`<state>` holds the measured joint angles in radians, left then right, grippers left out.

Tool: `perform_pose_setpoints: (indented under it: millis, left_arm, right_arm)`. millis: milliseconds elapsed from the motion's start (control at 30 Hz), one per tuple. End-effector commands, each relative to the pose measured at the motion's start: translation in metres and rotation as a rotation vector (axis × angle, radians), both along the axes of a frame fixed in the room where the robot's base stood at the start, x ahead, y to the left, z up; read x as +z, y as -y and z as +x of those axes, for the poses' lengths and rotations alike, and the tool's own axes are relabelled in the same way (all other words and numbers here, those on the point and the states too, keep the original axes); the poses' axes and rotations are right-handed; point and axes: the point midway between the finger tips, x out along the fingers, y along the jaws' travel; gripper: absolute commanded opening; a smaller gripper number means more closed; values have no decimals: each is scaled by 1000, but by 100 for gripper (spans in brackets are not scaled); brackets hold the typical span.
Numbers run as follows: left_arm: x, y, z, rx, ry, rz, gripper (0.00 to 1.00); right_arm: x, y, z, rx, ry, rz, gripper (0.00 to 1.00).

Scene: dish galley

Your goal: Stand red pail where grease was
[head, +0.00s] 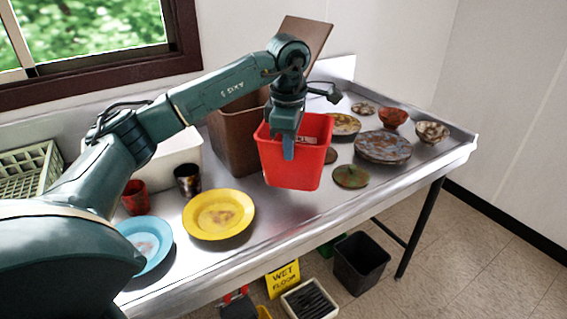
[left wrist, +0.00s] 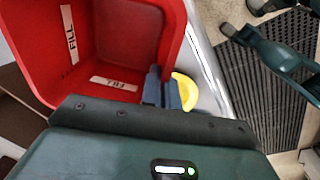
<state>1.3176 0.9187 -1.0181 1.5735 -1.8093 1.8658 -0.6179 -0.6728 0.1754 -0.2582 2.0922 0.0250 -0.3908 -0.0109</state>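The red pail (head: 290,165) is upright over the metal counter, right of a brown bin. My left gripper (head: 288,150) is shut on the pail's near rim, with one finger showing outside the wall. In the left wrist view the pail (left wrist: 115,40) opens toward the camera, looks empty inside and bears white FILL labels. The left fingers (left wrist: 163,89) pinch its wall there. I cannot tell whether the pail's bottom touches the counter. Nothing I can identify as grease shows. My right gripper is not in view.
The counter (head: 290,215) holds a brown bin (head: 232,140), yellow plate (head: 219,212), blue plate (head: 146,243), dark cup (head: 188,180), red cup (head: 135,197), stained plate (head: 383,147), green lid (head: 351,177) and bowls. Its front strip is partly clear. A black bin (head: 360,262) stands on the floor.

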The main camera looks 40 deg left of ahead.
Motion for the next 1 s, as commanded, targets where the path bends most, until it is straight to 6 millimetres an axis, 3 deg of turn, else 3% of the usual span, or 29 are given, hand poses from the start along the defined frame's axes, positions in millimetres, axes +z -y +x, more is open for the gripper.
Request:
perform_pose_setpoints:
  millis: [100, 200, 433, 600, 1000]
  left_arm:
    - [2, -22, 9, 5, 1, 0, 0]
    - [-18, -18, 7, -2, -3, 0, 0]
    - [-37, -18, 8, 0, 0, 0, 0]
    - [-62, -18, 7, 0, -1, 1, 0]
    - [-72, -21, 9, -1, 2, 0, 0]
  right_arm:
    - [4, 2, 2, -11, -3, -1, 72]
    - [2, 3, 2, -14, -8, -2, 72]
    - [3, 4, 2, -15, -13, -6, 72]
    - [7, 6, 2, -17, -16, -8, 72]
    - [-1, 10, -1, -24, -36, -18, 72]
